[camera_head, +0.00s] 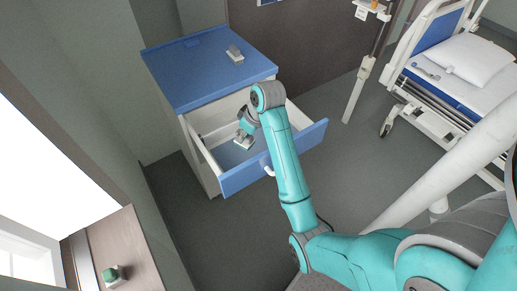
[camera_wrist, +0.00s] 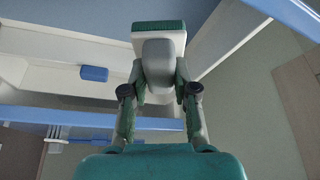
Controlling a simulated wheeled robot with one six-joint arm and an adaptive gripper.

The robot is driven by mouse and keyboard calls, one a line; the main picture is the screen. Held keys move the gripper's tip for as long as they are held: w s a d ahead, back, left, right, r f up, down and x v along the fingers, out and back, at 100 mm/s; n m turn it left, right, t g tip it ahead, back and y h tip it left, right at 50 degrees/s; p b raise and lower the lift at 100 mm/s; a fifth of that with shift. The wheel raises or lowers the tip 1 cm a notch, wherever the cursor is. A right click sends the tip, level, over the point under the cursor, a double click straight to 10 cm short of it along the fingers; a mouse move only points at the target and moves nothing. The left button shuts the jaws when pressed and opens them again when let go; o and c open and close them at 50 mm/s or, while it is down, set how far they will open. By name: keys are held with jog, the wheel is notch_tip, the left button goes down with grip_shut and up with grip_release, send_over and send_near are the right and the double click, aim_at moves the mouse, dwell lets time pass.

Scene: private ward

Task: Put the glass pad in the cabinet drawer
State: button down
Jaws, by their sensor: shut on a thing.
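The glass pad (camera_wrist: 158,28), a flat white and green block with a grey grip on its back, is held by my gripper (camera_wrist: 160,85). The two fingers are shut on the grey grip. In the head view the pad (camera_head: 243,143) shows as a small pale block at the end of my gripper (camera_head: 245,127), inside the open cabinet drawer (camera_head: 272,160). It is low, near the drawer's blue floor; I cannot tell whether it touches. The cabinet (camera_head: 172,78) has a blue top and white sides. My arm hides part of the drawer's inside and front.
A grey and white block (camera_head: 235,54) lies on the cabinet top. A green-topped item (camera_head: 110,273) sits on a wooden surface at lower left. A pole stand (camera_head: 362,85) and a bed (camera_head: 450,75) stand to the right. The floor before the drawer is clear.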

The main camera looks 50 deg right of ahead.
aim_at(252, 144)
notch_tip(252, 144, down, 10)
jog(key=shift+s, duration=0.1)
dwell(0.4)
jog(key=c, duration=0.9)
grip_release()
jog(key=shift+f, duration=0.1)
jog(key=v, duration=1.2)
jog(key=shift+d, duration=0.1)
